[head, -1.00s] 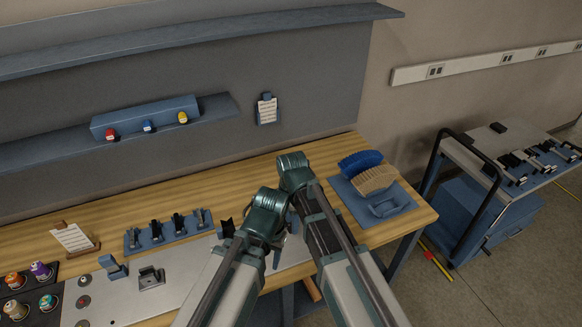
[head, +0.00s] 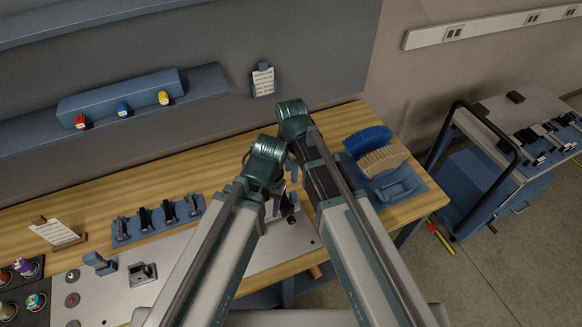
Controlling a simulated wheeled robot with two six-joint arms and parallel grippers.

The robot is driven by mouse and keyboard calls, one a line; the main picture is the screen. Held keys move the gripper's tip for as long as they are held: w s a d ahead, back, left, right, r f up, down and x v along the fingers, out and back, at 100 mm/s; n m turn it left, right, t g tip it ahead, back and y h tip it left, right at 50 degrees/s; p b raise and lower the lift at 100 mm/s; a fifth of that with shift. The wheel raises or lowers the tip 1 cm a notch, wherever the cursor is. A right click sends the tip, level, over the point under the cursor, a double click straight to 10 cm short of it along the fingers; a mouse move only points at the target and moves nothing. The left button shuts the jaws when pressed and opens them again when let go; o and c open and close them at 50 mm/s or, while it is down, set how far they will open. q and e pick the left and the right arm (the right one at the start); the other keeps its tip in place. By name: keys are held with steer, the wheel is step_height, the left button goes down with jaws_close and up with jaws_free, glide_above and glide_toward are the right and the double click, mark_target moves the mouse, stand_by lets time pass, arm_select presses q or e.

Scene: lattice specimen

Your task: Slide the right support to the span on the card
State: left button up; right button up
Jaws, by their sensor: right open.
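A steel plate (head: 190,262) lies on the bench. A blue block (head: 98,263) and a grey bracket (head: 142,272) stand on its left part. A white card (head: 56,231) leans on a wooden stand at the left; its text is too small to read. My right gripper (head: 285,190) is partly hidden between two arm links, with blue finger-like parts over the plate's right part. It is open. A small dark piece (head: 288,205) shows close by it; I cannot tell whether it is the right support or whether they touch. My left gripper is not visible.
A blue rack (head: 158,220) with several dark pieces stands behind the plate. Brushes (head: 368,140) sit on a blue tray (head: 425,188) at the bench's right end. A trolley (head: 470,180) stands further right. The back strip of the bench is clear.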

mark_target(291, 194)
step_height(291, 194, down, 14)
steer(key=b, duration=1.3)
steer(key=shift+r, duration=0.15)
jaws_close()
